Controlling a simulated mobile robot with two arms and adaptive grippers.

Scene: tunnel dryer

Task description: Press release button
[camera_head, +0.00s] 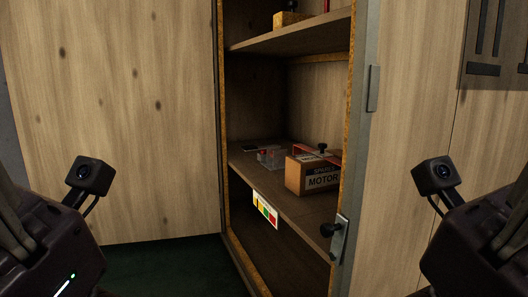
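No part in view can be surely named as the release button. A black round knob (330,230) sits on a metal latch plate (340,240) at the right edge of the open cabinet. A clear box with a red part (270,156) stands on the middle shelf; its details are too small to tell. My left gripper's housing (55,245) is at the lower left and my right gripper's housing (480,245) at the lower right. Both are apart from the cabinet. Their fingertips cannot be made out, so open or shut does not show.
The upper shelf (290,42) holds a small yellowish block (290,19). Wooden panels (115,115) flank the opening. The dark green floor (165,268) looks clear.

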